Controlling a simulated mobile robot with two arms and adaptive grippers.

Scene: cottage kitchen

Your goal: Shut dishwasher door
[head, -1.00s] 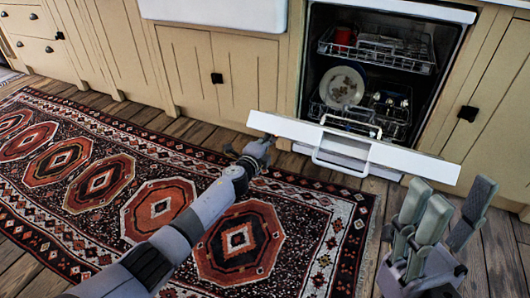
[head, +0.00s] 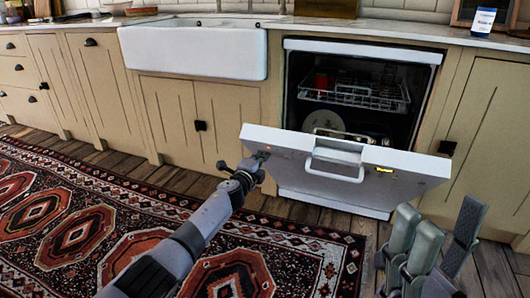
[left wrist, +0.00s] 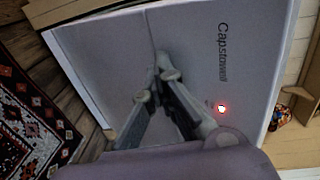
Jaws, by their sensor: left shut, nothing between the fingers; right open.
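The dishwasher door (head: 345,172) is white with a bar handle (head: 335,165) and stands partly open, tilted outward from the dishwasher (head: 362,85). My left gripper (head: 262,157) is shut and empty at the left end of the door's outer face. In the left wrist view its fingertips (left wrist: 165,70) are close together against or very near the door panel (left wrist: 200,50); exact contact is hard to tell. My right gripper (head: 425,240) is open and empty at the lower right, apart from the door.
The upper rack (head: 360,95) holds a red cup (head: 321,81), and a plate (head: 324,122) shows behind the door. Cabinets flank the dishwasher under the counter. A patterned rug (head: 120,235) covers the floor in front. A white sink (head: 195,47) is left of the dishwasher.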

